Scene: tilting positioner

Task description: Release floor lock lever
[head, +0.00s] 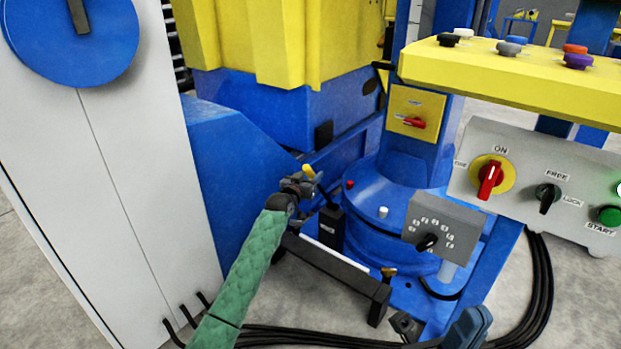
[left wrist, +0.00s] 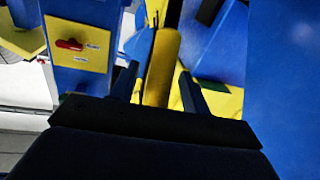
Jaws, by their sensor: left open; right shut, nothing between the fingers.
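A lever with a yellow grip (head: 308,171) stands by the blue base at the middle of the head view. My left gripper (head: 305,184) is right at this grip, its green-sleeved arm coming from below. In the left wrist view the yellow grip (left wrist: 162,62) lies between the two open fingers (left wrist: 158,88); I cannot tell whether they touch it. The lever's lower part is hidden. My right gripper (head: 404,323) is shut and empty, low in the head view near the base. Whether the yellow-gripped lever is the floor lock lever carries no readable label.
A dark bar (head: 335,268) and a small brass-coloured knob (head: 388,271) are near the floor. A numbered dial box (head: 440,228) and a control panel (head: 540,185) with a FREE/LOCK switch stand right. A white cabinet (head: 110,180) stands left. Black cables (head: 300,335) cross the floor.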

